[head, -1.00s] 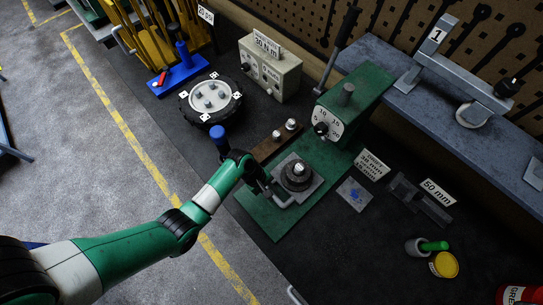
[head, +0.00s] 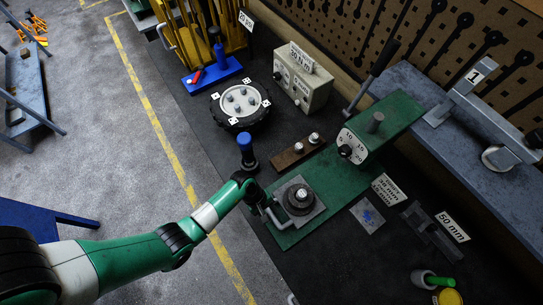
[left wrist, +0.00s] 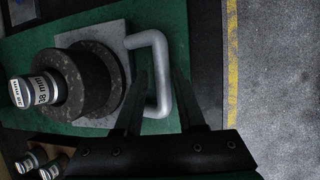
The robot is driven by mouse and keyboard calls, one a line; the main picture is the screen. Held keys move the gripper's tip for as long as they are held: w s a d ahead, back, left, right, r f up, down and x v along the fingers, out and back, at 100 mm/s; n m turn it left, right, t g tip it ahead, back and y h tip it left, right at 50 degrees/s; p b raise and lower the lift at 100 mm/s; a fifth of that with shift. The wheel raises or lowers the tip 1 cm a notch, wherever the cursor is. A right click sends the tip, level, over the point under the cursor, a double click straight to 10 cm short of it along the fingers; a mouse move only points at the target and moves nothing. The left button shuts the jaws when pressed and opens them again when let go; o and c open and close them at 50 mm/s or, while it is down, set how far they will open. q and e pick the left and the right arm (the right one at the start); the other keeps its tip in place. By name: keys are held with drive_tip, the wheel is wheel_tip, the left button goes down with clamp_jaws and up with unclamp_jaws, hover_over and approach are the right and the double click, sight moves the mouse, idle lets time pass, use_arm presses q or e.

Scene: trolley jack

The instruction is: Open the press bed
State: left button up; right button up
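The press bed is a grey plate (head: 309,216) on the green press base (head: 322,172), with a dark round die and a silver 38 mm piece on it. It also shows in the left wrist view (left wrist: 118,38). A U-shaped metal handle (left wrist: 161,75) sticks out from its near side. My left gripper (left wrist: 163,80) is open, its two dark fingers on either side of the handle's outer bar, with gaps visible. In the head view my left gripper (head: 262,208) is at the handle, its fingers hard to make out. My right gripper is in neither view.
The green press head with a dial (head: 352,148) and a lever (head: 385,60) stands behind the bed. A blue-topped post (head: 246,148) stands close to my left wrist. A wooden block (head: 298,150) holds spare pieces. The grey floor in front is clear.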

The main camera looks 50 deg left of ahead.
use_arm(q)
drive_tip(key=shift+o, duration=0.9)
drive_tip(key=p+v, duration=0.2)
drive_tip(key=v, duration=0.9)
drive_tip(key=shift+r+p, duration=0.3)
drive_tip(key=shift+p, duration=0.1)
drive_tip(key=shift+a, duration=0.1)
